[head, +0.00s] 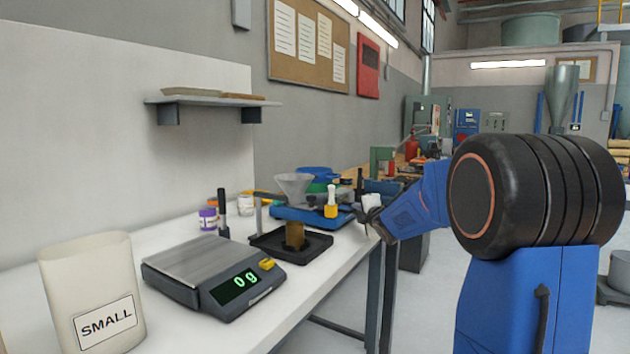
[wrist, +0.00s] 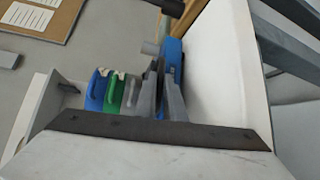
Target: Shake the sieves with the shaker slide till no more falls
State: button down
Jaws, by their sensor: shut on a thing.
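The sieves are stacked on the bench, a blue sieve (head: 316,171) above a green sieve (head: 318,187). My gripper (head: 371,213) is at the right end of the slide, beside the stack. In the wrist view my gripper (wrist: 161,100) is shut on a narrow dark part, apparently the slide's handle. The sieves' contents are hidden.
A scale (head: 215,275) reads 0 g. A bag (head: 92,290) marked SMALL stands at the front left. Open floor lies right of the bench.

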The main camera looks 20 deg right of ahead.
jog(key=shift+s+d+f, duration=0.1)
jog(key=shift+s+d, duration=0.6)
jog(key=shift+s, duration=0.2)
jog(key=shift+s+d, duration=0.7)
jog(key=shift+s, duration=0.2)
jog(key=shift+w+a, duration=0.7)
jog(key=shift+w, duration=0.2)
jog(key=shift+w+a, duration=0.7)
jog(key=shift+w, duration=0.2)
jog(key=shift+s+d, duration=0.7)
jog(key=shift+s, duration=0.2)
jog(key=shift+s+d, duration=0.7)
jog(key=shift+s, duration=0.2)
